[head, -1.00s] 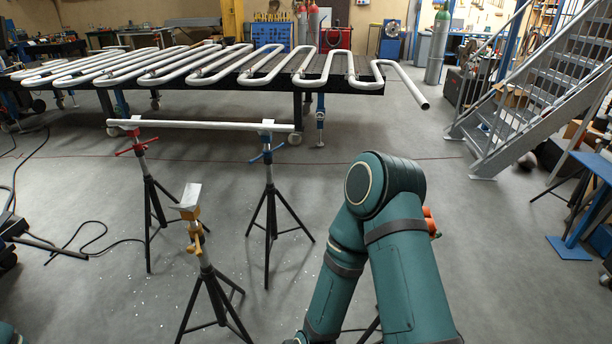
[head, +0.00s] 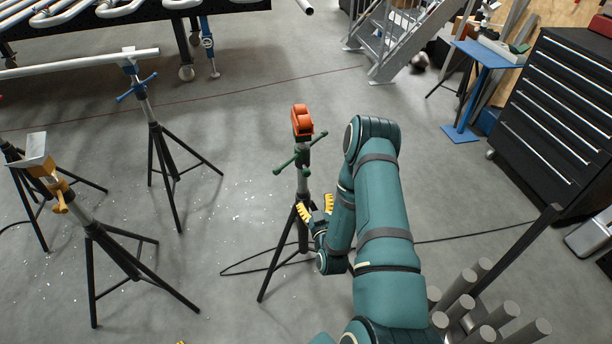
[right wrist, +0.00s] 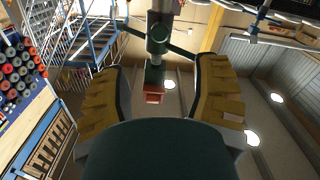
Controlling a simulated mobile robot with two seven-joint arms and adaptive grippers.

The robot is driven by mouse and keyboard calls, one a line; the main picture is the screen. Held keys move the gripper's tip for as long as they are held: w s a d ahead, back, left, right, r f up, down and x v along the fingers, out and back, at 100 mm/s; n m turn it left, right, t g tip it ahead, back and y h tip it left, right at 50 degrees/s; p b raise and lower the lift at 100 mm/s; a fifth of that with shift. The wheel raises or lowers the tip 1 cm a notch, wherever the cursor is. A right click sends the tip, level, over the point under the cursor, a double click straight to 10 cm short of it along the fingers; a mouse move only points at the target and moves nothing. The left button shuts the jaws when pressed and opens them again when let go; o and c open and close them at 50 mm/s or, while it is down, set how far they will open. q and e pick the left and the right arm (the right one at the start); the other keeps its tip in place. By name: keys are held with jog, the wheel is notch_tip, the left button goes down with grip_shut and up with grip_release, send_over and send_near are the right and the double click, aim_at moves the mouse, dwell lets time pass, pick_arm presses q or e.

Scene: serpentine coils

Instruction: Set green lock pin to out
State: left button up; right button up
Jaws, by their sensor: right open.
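A tripod stand with an orange head (head: 302,122) and green handles (head: 300,160) stands just left of my right arm. The green lock pin cannot be told apart from the green parts on its post. My right gripper (head: 317,207) is open and empty, low beside the post, below the green handles. In the right wrist view, which looks upside down, the stand's green hub (right wrist: 157,33) and orange head (right wrist: 153,96) show in line with the gap between the spread yellow fingers (right wrist: 160,100). Only a yellow sliver, perhaps my left gripper, shows at the head view's bottom edge.
A yellow-handled stand (head: 62,188) and a blue-handled stand (head: 140,88) are at left, the latter under a white pipe (head: 80,63). Grey cylinders (head: 480,310) stand at lower right. A black drawer cabinet (head: 560,110) is at right. The middle floor is open.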

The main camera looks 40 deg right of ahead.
aim_at(307, 175)
jog(key=b+x, duration=0.2)
jog(key=x, duration=1.1)
jog(key=shift+w+d, duration=0.15)
jog(key=shift+w, duration=0.1)
jog(key=shift+c, duration=0.2)
grip_shut()
